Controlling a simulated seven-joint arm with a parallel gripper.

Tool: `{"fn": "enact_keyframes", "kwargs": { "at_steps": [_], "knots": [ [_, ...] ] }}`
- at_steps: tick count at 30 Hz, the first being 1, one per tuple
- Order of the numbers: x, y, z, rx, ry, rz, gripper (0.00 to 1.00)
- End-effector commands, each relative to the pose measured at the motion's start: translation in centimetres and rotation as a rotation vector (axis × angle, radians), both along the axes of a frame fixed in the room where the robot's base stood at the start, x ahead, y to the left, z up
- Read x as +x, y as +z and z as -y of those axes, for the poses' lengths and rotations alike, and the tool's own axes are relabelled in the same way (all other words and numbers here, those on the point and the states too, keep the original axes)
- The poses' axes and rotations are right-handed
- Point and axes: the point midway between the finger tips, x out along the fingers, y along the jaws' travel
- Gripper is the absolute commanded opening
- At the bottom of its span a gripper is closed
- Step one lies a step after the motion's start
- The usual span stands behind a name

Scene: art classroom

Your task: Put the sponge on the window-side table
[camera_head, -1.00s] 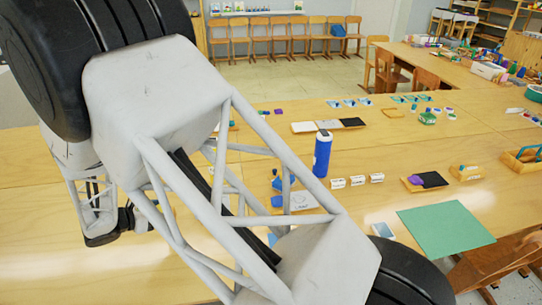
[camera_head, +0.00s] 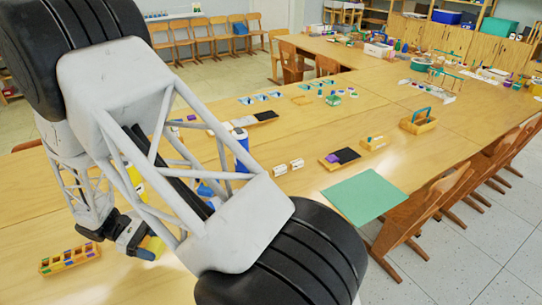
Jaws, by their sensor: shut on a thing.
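My gripper (camera_head: 146,247) is at the lower left, above the near wooden table (camera_head: 35,205), pointing down to the right. It is shut on a small yellow piece (camera_head: 156,246), which looks like the sponge. Only part of this piece shows beside the dark fingers, with some blue near its lower edge. My arm crosses the left half of the view and hides part of the table. I cannot tell which table is the window-side one, as no window shows.
A tray of coloured pieces (camera_head: 70,260) lies left of my gripper. A blue bottle (camera_head: 241,150) stands behind my arm. A green sheet (camera_head: 363,196) lies near the table's right edge. A wooden caddy (camera_head: 418,122) stands further back. Wooden chairs (camera_head: 425,210) line the right side.

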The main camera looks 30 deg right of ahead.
Motion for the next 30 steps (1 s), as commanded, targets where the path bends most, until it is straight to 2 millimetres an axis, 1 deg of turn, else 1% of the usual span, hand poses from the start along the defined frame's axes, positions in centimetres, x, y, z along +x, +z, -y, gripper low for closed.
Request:
{"fn": "enact_keyframes", "kwargs": {
  "at_steps": [1, 3, 9, 21, 30],
  "knots": [
    [-0.2, 0.0, 0.7, 0.000, -0.056, -0.002, 0.39],
    [-0.5, -0.1, 1.4, 0.001, -0.137, -0.001, 0.39],
    [-1.4, 0.0, 3.2, 0.001, -0.364, 0.001, 0.39],
    [-2.6, 0.3, 6.1, 0.001, -0.799, 0.000, 0.39],
    [-3.1, 0.8, 8.1, 0.001, -1.123, 0.000, 0.39]
  ]
}}
